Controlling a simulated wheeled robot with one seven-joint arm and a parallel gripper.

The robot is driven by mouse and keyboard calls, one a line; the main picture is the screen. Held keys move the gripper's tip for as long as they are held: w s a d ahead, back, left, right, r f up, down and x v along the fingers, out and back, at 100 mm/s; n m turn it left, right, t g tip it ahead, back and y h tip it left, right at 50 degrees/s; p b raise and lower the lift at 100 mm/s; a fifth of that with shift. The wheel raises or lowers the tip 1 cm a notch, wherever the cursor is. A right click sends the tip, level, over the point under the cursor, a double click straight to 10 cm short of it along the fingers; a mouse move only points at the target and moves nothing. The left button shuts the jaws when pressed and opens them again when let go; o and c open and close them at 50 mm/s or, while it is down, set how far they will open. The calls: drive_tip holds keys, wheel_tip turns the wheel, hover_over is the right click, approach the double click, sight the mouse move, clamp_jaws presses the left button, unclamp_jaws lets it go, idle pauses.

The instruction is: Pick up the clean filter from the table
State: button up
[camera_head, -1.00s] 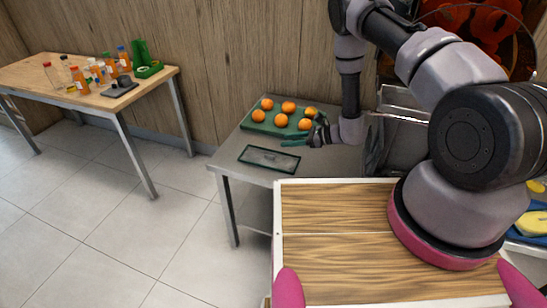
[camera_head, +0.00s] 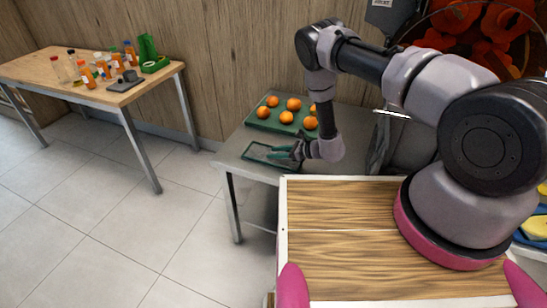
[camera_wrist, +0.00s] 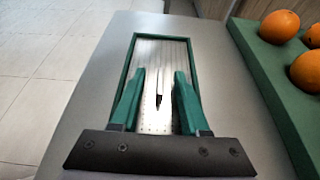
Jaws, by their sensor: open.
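The clean filter (camera_head: 262,154) is a flat rectangular tray with a dark green rim and a grey metal mesh floor. It lies on the grey metal table (camera_head: 232,157), near its left side. In the wrist view the filter (camera_wrist: 161,50) stretches ahead of the fingers, with a thin upright handle-like piece (camera_wrist: 158,88) along its middle. My gripper (camera_head: 280,152) is over the filter's right part in the head view. In the wrist view my gripper (camera_wrist: 156,85) is open, its green fingers on either side of the middle piece. I cannot tell whether they touch it.
A green tray (camera_head: 252,121) with several oranges (camera_head: 286,117) stands behind the filter; it is at the right in the wrist view (camera_wrist: 262,70). A wooden table (camera_head: 30,70) with bottles stands at far left. Grey floor lies between the tables.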

drive_tip(key=shift+w+a+f, duration=0.25)
drive_tip(key=shift+a, duration=0.25)
clamp_jaws()
